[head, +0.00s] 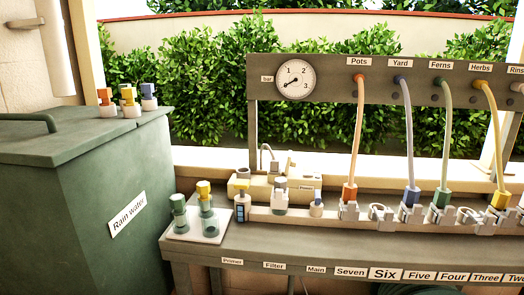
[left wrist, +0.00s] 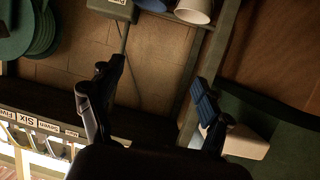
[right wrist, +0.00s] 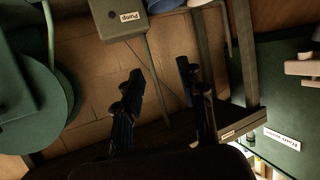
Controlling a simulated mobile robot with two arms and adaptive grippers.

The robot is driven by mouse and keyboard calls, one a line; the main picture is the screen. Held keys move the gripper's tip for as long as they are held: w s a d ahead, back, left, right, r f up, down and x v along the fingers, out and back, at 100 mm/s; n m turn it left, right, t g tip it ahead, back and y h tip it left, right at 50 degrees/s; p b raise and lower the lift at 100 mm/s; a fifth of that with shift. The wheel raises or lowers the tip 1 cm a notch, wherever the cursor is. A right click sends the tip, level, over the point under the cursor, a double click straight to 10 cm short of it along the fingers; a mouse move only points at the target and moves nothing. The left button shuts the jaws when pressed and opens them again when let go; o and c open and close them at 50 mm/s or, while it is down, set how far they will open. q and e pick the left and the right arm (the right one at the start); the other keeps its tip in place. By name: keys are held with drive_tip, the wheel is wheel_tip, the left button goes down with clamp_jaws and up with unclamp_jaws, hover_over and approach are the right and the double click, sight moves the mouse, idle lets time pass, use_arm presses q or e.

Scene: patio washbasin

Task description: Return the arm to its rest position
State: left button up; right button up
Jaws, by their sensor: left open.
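Neither arm shows in the head view. In the left wrist view my left gripper (left wrist: 152,88) is open, its two dark fingers wide apart with nothing between them. In the right wrist view my right gripper (right wrist: 160,82) has its fingers apart and empty, with a narrower gap. Both wrist cameras see floor tiles and the bench's underside area, tilted in the picture. Neither gripper visibly touches anything.
A green rain-water tank (head: 85,190) stands left. A pump box (right wrist: 120,18) and a round green reel (right wrist: 30,95) show in the right wrist view.

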use_arm(q)
drive_tip(key=s+a+f+g+y+p, duration=0.1)
drive_tip(key=s+a+f+g+p, duration=0.2)
drive_tip(key=s, duration=0.8)
drive_tip(key=s+a+f+g+y+p, duration=0.1)
drive_tip(key=s+a+f+g+p, duration=0.2)
drive_tip(key=s, duration=0.8)
drive_tip(key=s+a+f+g+y+p, duration=0.1)
drive_tip(key=s+a+f+g+p, duration=0.2)
drive_tip(key=s+g+p, duration=0.3)
drive_tip(key=s+f, duration=0.1)
drive_tip(key=s, duration=0.4)
drive_tip(key=shift+s+a+f+n, duration=0.15)
drive_tip(key=shift+a+f+n, duration=0.05)
drive_tip(key=shift+a+n, duration=0.15)
use_arm(e)
drive_tip(key=s+d+f+g+h, duration=0.1)
drive_tip(key=s+d+f+g, duration=0.2)
drive_tip(key=s, duration=0.8)
drive_tip(key=s+d+f+g+h, duration=0.1)
drive_tip(key=s+d+f+g, duration=0.2)
drive_tip(key=s, duration=0.8)
drive_tip(key=s+d+f+g+h, duration=0.1)
drive_tip(key=s+d+f+g, duration=0.2)
drive_tip(key=s+g, duration=0.3)
drive_tip(key=s+f, duration=0.1)
drive_tip(key=s, duration=0.4)
drive_tip(key=shift+s+d+f+m, duration=0.15)
drive_tip(key=shift+d+m, duration=0.15)
drive_tip(key=shift+d, duration=0.05)
